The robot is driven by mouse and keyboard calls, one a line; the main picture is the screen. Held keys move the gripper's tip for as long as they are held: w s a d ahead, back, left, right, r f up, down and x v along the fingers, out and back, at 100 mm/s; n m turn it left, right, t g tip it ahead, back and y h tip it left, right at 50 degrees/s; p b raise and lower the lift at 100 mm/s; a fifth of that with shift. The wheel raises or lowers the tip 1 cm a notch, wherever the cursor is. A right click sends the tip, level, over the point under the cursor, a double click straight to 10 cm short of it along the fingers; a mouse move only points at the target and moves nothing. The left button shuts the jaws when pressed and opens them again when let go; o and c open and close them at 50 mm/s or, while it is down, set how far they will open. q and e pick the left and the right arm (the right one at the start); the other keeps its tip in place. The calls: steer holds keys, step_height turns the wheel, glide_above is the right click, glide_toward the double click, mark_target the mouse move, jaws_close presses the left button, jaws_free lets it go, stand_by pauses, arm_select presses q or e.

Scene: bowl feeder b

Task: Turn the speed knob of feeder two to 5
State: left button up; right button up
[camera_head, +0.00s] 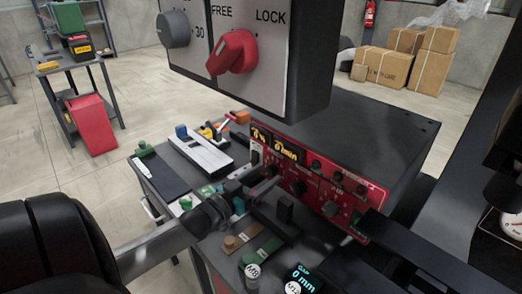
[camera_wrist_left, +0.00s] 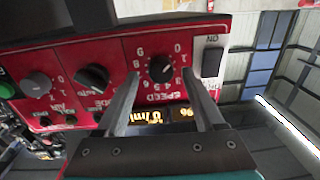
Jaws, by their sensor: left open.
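The speed knob (camera_wrist_left: 160,69) is a black round knob on a red control panel (camera_wrist_left: 113,62), seen upside down in the left wrist view, with the word SPEED and a number scale around it. Its exact setting is too small to read. My left gripper (camera_wrist_left: 159,76) is open, its two fingers on either side of the knob; I cannot tell whether they touch it. In the head view the left gripper (camera_head: 262,183) is in front of the panel's left end and partly hides the knobs. My right gripper is not in view.
Other knobs (camera_wrist_left: 92,78) and a black power switch (camera_wrist_left: 212,62) flank the speed knob. A large box with a red LOCK knob (camera_head: 232,52) hangs above the bench. Small blocks, tools and a gauge (camera_head: 298,278) crowd the bench.

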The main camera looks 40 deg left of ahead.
arm_select(q)
steer(key=shift+w, duration=0.1)
steer(key=shift+d, duration=0.1)
jaws_close()
stand_by(0.5)
